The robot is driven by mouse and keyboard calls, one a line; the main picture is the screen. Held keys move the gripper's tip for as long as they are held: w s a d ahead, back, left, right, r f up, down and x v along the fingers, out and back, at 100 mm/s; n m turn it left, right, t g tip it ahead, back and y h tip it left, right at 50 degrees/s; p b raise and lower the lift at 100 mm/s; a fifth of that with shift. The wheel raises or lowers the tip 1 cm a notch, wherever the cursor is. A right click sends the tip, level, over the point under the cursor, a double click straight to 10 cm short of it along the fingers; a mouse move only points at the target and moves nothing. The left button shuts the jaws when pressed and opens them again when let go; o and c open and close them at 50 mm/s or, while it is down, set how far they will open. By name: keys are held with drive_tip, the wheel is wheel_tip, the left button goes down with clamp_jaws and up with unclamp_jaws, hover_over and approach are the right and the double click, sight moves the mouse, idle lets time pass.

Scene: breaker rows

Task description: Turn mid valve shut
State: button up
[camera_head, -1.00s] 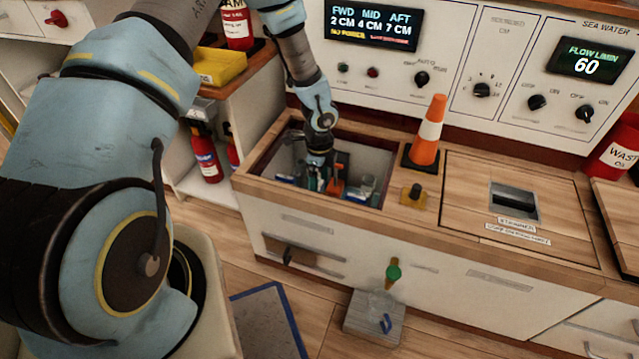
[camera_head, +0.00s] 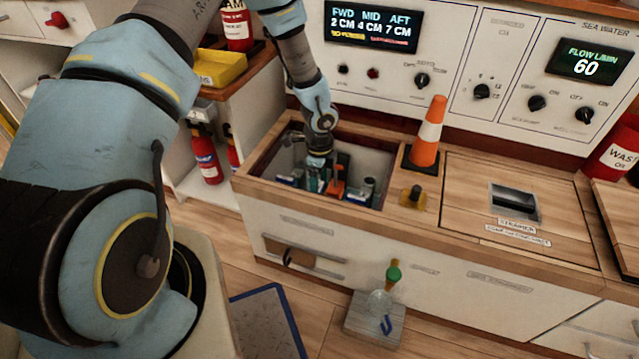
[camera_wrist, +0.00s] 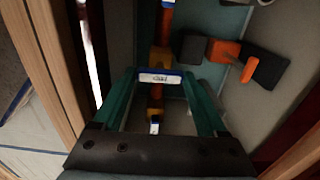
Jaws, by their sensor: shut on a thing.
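My gripper (camera_wrist: 158,80) reaches down into the open compartment in the counter; in the head view the gripper (camera_head: 318,178) is small and partly hidden by my wrist. In the wrist view its two teal fingers stand on either side of a small white-and-blue label plate and an orange valve handle (camera_wrist: 156,94), which I take as the mid valve. The jaws are shut on this handle. The label's lettering is too blurred to be sure of. A second orange handle (camera_wrist: 250,65) with dark ends lies to the right, apart from the fingers.
Wooden rims (camera_head: 263,190) surround the compartment closely. An orange cone (camera_head: 428,132) and a small yellow-and-black knob (camera_head: 413,196) stand right of the opening. The panel display (camera_head: 372,25) reads FWD 2 CM, MID 4 CM, AFT 7 CM. A wooden hatch (camera_head: 465,205) lies further right.

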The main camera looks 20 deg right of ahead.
drive_tip(key=shift+n, duration=0.3)
drive_tip(key=n, duration=0.3)
drive_tip(key=shift+n+p, duration=0.3)
drive_tip(key=shift+p, duration=0.05)
drive_tip(key=n, duration=0.4)
drive_tip(key=shift+r+n+p, duration=0.1)
drive_tip(key=shift+n+p, duration=0.2)
drive_tip(key=shift+p, duration=0.1)
drive_tip(key=n, duration=0.4)
drive_tip(key=shift+p, duration=0.4)
drive_tip(key=n, duration=0.5)
drive_tip(key=shift+p, duration=0.35)
drive_tip(key=o, duration=1.1)
